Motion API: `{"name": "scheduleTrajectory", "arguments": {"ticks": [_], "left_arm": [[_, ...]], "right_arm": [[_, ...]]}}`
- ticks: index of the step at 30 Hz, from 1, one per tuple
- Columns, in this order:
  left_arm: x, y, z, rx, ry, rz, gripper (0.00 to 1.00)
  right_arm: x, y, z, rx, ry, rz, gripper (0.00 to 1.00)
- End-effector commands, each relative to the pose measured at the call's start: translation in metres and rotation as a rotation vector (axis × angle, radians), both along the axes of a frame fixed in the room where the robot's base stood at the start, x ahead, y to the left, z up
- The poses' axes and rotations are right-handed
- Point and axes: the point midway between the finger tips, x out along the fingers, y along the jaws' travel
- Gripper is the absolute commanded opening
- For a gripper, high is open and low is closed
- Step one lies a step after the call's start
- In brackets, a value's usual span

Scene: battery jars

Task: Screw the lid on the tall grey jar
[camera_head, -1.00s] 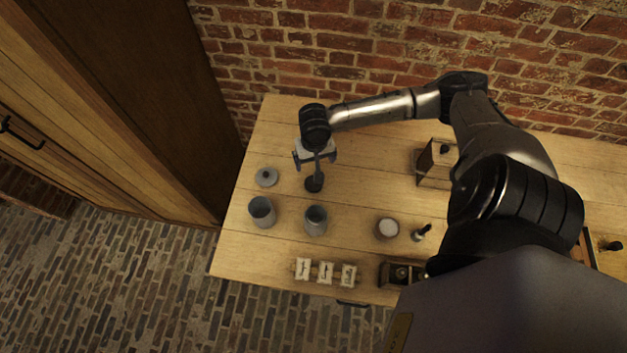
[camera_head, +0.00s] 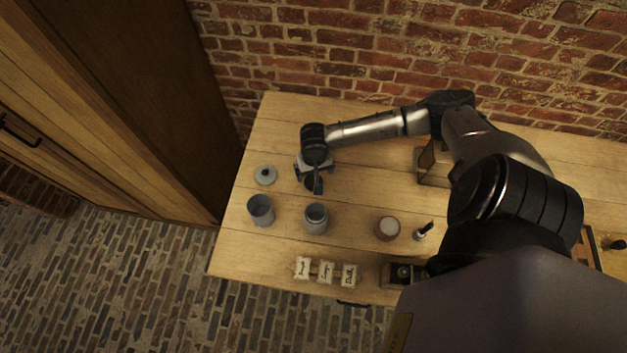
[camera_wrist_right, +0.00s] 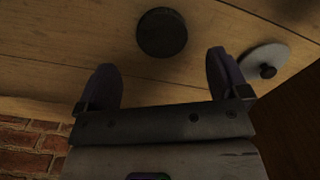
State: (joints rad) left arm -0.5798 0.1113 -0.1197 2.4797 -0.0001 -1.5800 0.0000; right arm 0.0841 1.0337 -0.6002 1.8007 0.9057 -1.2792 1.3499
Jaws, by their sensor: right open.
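Two grey open jars stand on the table, a left one (camera_head: 260,210) and a right one (camera_head: 315,218); I cannot tell surely which is the tall one. A flat grey lid with a dark knob (camera_head: 265,175) lies behind the left jar, and it also shows in the right wrist view (camera_wrist_right: 258,64). A round dark lid with a ridged rim (camera_wrist_right: 162,33) lies on the table ahead of my right gripper (camera_wrist_right: 163,85), between its finger lines. My right gripper (camera_head: 313,178) is open and empty behind the right jar, largely hiding the dark lid in the head view.
A round pale-topped container (camera_head: 387,228) and a small dark-handled tool (camera_head: 424,231) stand to the right. Several small cards (camera_head: 325,272) lie at the front edge beside a wooden box (camera_head: 402,274). Another box (camera_head: 432,165) stands behind, near my arm. The back left of the table is clear.

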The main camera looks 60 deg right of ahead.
Motion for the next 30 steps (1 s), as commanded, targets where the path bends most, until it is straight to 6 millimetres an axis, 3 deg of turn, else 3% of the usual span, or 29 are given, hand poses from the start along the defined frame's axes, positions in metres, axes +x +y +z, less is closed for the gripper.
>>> {"name": "scheduleTrajectory", "arguments": {"ticks": [5,16,30], "left_arm": [[0.0,0.001,-0.001,0.003,0.001,-0.002,0.43],[0.0,0.004,-0.011,0.014,0.001,-0.009,0.43],[0.0,0.002,-0.011,0.007,0.001,-0.005,0.43]], "right_arm": [[0.0,0.0,-0.003,0.001,0.001,0.0,0.93],[0.004,0.0,-0.047,0.0,0.001,0.0,0.93],[0.004,0.0,-0.052,-0.001,0.001,0.001,0.93]]}}
